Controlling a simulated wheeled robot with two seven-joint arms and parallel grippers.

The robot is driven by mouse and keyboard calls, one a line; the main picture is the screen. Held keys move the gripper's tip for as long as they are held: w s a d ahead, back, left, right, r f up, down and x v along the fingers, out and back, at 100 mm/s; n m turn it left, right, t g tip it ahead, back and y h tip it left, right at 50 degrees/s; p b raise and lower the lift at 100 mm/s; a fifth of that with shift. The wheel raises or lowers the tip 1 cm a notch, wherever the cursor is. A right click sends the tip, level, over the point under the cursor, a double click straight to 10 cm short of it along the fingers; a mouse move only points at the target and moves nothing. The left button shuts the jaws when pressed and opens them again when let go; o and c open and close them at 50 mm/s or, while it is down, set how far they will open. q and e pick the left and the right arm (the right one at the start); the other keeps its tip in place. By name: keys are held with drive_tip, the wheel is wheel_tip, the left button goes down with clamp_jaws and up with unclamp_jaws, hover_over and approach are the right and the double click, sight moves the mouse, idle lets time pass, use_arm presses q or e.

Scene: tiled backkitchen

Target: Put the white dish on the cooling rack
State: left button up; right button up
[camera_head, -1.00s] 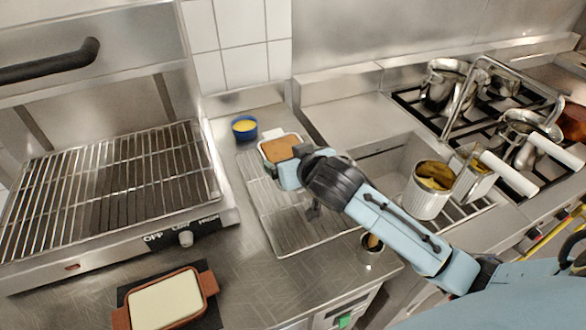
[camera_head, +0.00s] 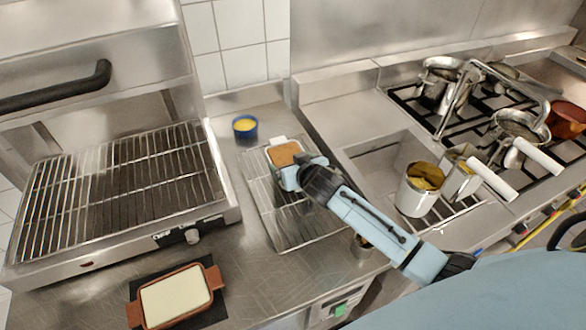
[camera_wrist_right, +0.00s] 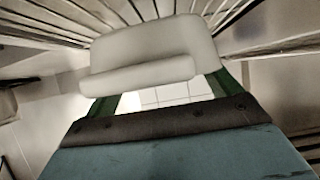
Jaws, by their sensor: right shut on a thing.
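The white dish (camera_head: 283,153) with a brown filling is at the far end of the cooling rack (camera_head: 290,228), a wire rack on the steel counter. My right gripper (camera_head: 298,172) is shut on the dish's near handle. In the right wrist view the white handle (camera_wrist_right: 150,55) shows between the green fingers, with wires of a rack behind it. The dish appears over the rack; whether it touches the wires cannot be told. My left gripper is not in view.
A blue bowl (camera_head: 245,127) with yellow content stands behind the rack. A terracotta dish (camera_head: 176,298) lies front left. A grill (camera_head: 120,190) is left; a sink (camera_head: 385,165) with tins (camera_head: 417,195) is right. The rack's near part is bare.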

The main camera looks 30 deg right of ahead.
drive_tip(key=shift+f, duration=0.9)
drive_tip(key=shift+f, duration=0.1)
drive_tip(key=o, duration=1.3)
drive_tip(key=shift+f, duration=0.15)
drive_tip(key=shift+c, duration=0.2)
drive_tip(key=shift+r, duration=0.2)
drive_tip(key=v, duration=1.2)
drive_tip(key=shift+p, duration=0.35)
